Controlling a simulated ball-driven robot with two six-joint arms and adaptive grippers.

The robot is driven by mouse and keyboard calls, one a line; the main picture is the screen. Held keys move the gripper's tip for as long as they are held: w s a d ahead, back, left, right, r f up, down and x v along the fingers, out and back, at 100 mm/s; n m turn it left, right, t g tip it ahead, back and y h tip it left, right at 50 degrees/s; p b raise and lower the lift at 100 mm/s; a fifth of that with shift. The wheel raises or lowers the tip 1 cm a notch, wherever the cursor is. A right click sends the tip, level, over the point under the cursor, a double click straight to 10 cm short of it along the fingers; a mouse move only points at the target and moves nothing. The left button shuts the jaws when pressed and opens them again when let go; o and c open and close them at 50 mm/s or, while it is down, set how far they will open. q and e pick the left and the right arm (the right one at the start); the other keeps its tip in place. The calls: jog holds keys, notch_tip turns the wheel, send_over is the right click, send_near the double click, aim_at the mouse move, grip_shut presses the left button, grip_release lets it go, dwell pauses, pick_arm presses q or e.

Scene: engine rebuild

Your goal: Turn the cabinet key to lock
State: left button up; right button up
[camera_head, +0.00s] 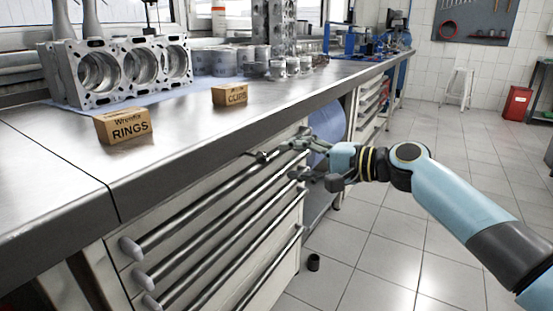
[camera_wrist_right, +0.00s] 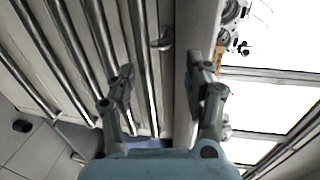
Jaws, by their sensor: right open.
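The cabinet (camera_head: 215,222) has several drawers with long bar handles under the steel bench. A small metal piece that looks like the key (camera_head: 262,155) sticks out near the top of its front, just under the bench edge. In the right wrist view the key (camera_wrist_right: 162,41) lies ahead, between the lines of the two fingers. My right gripper (camera_head: 288,160) is open at the cabinet's right end, to the right of the key and apart from it. Its spread, empty fingers also show in the right wrist view (camera_wrist_right: 160,75). The key's turn angle is too small to tell. My left gripper is out of view.
The bench top (camera_head: 200,121) overhangs the drawers and its edge lies close beside my right gripper. A RINGS box (camera_head: 124,126), a CLIPS box (camera_head: 230,95) and an engine block (camera_head: 122,72) stand on it. Tiled floor (camera_head: 350,260) is mostly free; a small dark cup (camera_head: 313,262) stands there.

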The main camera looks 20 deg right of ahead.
jog(key=v, duration=0.5)
jog(key=shift+s+d, duration=0.1)
jog(key=s+d+f+g+h, duration=0.1)
jog(key=s+f+g+h, duration=0.1)
jog(key=s+f, duration=0.75)
jog(key=s+d+f+m+g+h+p, duration=0.15)
jog(key=s+f, duration=0.25)
jog(key=f, duration=1)
jog(key=s+f+g+h+b, duration=0.1)
jog(key=s+f+g+h, duration=0.15)
jog(key=s+f, duration=0.6)
jog(key=s+f+n+g+h, duration=0.1)
jog(key=s+f+n, duration=0.3)
jog(key=s, duration=0.7)
jog(key=s+f+n+g+h, duration=0.2)
jog(key=s+f+n+g, duration=0.1)
jog(key=s+f, duration=0.6)
jog(key=s+f+n+g+h, duration=0.1)
jog(key=s+f+n, duration=0.4)
jog(key=s, duration=0.8)
jog(key=shift+s+d+f+g+h+p, duration=0.4)
jog(key=shift+f+g+p, duration=0.1)
jog(key=shift+f, duration=0.2)
